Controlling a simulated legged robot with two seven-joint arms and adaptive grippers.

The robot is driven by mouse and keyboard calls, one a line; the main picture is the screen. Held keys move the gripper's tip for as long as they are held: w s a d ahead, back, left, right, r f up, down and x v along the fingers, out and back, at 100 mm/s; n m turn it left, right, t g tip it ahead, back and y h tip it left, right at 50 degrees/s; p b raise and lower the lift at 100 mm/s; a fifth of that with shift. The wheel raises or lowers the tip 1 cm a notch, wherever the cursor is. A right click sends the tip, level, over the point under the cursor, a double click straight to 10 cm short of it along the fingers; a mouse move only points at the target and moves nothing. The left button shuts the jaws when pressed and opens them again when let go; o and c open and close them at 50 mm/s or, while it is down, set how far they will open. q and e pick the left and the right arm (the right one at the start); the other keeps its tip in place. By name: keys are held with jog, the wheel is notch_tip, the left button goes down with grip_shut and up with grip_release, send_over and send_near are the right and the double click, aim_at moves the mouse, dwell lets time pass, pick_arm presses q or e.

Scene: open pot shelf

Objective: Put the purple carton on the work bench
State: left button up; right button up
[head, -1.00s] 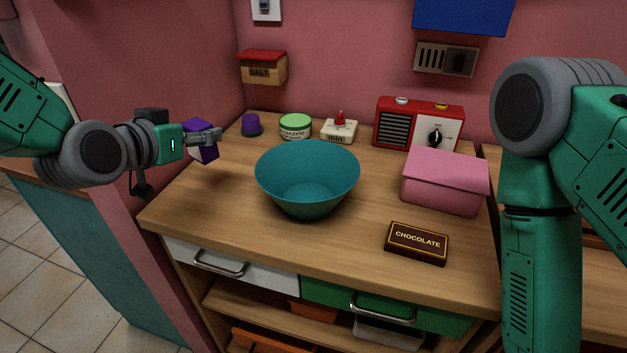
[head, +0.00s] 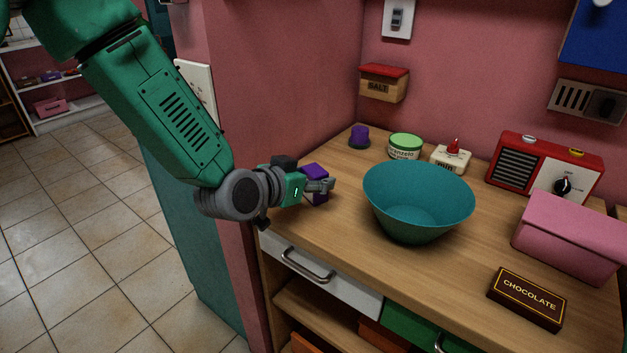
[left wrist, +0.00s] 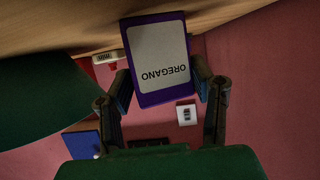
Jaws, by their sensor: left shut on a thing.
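The purple carton (head: 314,172) is at the left end of the wooden work bench (head: 330,228). In the left wrist view the carton (left wrist: 160,58) shows a pale label reading OREGANO, upside down. My left gripper (head: 326,187) is shut on it, with one finger on each side of the carton in the left wrist view (left wrist: 164,85). The head view does not clearly show whether the carton's bottom touches the bench top. My right gripper is not in view.
A teal bowl (head: 418,200) stands just right of the carton. Behind are a purple-capped item (head: 359,136), a green-lidded jar (head: 405,146) and a mill box (head: 451,157). A red radio (head: 545,165), pink box (head: 570,238) and chocolate bar (head: 526,297) are at the right.

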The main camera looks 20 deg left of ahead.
pick_arm(q)
jog(key=o, duration=1)
jog(key=shift+s+d, duration=0.1)
jog(key=shift+d, duration=0.05)
jog(key=shift+o, duration=0.2)
jog(key=shift+d, duration=0.5)
jog(key=p+v, duration=0.1)
jog(key=v, duration=1.1)
jog(key=shift+a, duration=0.2)
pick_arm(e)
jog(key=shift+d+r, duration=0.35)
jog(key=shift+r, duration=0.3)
pick_arm(q)
jog(key=s+a+f+n+g+y, duration=0.15)
jog(key=s+f+g, duration=0.35)
jog(key=f, duration=0.6)
jog(key=s+a+f+n+g+y, duration=0.1)
jog(key=s+a+f+g, duration=0.1)
jog(key=s+f, duration=0.7)
jog(key=s+a+f+g+y, duration=0.2)
jog(key=s+a+f+g, duration=0.2)
jog(key=s+f, duration=0.7)
jog(key=shift+s+a+f+n+g, duration=0.2)
jog(key=shift+s+f+n+g, duration=0.25)
jog(key=shift+s, duration=0.35)
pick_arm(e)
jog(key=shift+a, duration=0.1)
pick_arm(q)
jog(key=shift+r, duration=0.1)
